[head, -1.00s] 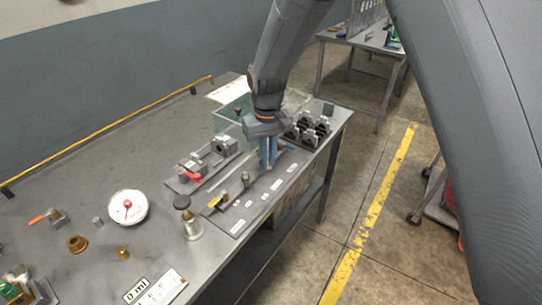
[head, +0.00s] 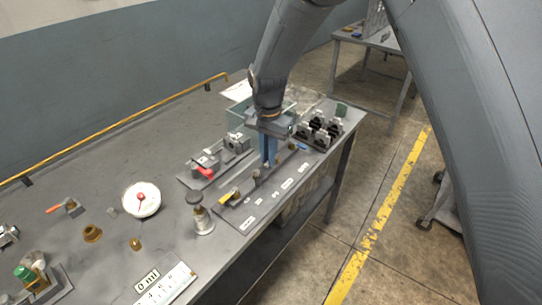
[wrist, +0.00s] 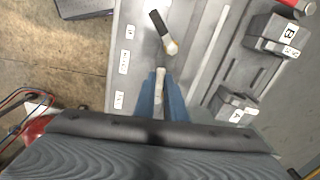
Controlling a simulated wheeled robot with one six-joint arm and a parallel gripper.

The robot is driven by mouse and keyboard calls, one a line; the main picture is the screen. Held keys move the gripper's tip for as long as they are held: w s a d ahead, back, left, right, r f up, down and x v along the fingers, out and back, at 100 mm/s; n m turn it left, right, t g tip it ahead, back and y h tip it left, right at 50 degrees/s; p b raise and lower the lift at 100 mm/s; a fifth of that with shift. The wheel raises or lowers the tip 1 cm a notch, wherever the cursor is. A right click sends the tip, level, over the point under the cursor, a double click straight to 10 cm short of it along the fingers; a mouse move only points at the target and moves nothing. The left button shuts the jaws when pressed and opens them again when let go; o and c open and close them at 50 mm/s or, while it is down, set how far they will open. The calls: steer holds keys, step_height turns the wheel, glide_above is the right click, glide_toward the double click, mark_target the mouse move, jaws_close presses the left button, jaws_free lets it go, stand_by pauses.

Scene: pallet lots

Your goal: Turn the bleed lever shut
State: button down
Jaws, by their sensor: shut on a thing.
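My gripper (head: 268,162) reaches down over a grey labelled panel (head: 238,216) on the bench. In the wrist view its blue fingers (wrist: 160,92) are shut on a pale, slim upright piece (wrist: 160,78), which looks like a lever handle. Just beyond it lies a black-handled lever (wrist: 157,20) with a brass-coloured end, apart from the fingers. In the head view a yellow-handled lever (head: 233,197) sits at the panel's near end. The labels are too small to read, so I cannot tell which lever is the bleed lever. The fingers hide the base of the held piece.
Black clamp-like fixtures (head: 318,130) stand at the far end. The floor right of the bench is mostly open.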

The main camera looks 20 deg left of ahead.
steer(key=shift+w+a+m, duration=0.15)
steer(key=shift+a+m, duration=0.15)
steer(key=shift+m, duration=0.3)
steer(key=c, duration=1.8)
jaws_free()
steer(key=shift+r+b, duration=1.25)
steer(key=shift+r, duration=2.7)
